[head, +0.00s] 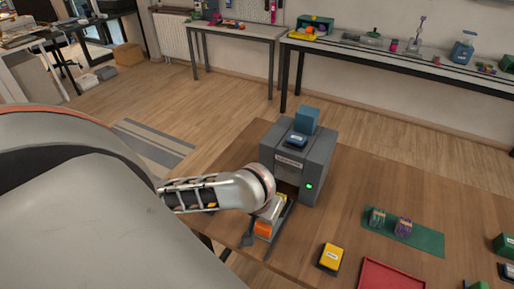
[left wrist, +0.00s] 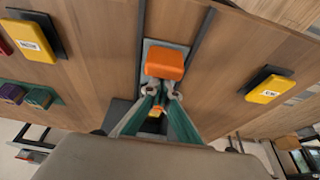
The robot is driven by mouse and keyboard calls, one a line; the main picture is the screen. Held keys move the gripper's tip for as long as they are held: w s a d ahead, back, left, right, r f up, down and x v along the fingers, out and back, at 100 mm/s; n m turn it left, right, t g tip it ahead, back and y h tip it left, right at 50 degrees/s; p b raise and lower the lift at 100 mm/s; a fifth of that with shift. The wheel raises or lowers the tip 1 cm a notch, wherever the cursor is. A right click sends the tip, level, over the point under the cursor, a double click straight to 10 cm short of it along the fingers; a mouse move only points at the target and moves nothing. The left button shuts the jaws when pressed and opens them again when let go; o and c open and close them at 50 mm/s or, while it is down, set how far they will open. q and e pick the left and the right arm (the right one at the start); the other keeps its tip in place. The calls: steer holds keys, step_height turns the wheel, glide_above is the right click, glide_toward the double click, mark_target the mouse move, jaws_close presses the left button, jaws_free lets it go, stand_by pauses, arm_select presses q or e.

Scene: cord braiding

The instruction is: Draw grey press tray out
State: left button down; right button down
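The grey press (head: 300,163) stands on the wooden table with a green light on its front. Its grey tray (left wrist: 165,47) lies out in front of it between two dark rails. An orange block (head: 265,229) is at the tray's outer end; it also shows in the left wrist view (left wrist: 164,63). My left gripper (left wrist: 163,93) is low over the tray, between the press and the orange block. Its fingertips show a small gap, close beside the block; contact is unclear. Something yellow (left wrist: 155,113) shows between the fingers. My right gripper is not in view.
A yellow block (head: 330,257) and a red tray (head: 392,275) lie to the right. A green mat (head: 428,239) holds two small cubes. Another yellow block (left wrist: 270,89) lies on the other side of the rails. Blue items stand on the press.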

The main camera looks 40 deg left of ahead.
mark_target(261, 230)
arm_select(q)
steer(key=shift+s+d, duration=0.25)
steer(key=shift+s, duration=0.85)
steer(key=shift+s+d, duration=0.2)
steer(key=shift+s, duration=0.75)
steer(key=shift+s+d, duration=0.15)
steer(key=shift+s, duration=0.3)
steer(key=shift+w, duration=0.15)
steer(key=shift+w, duration=0.5)
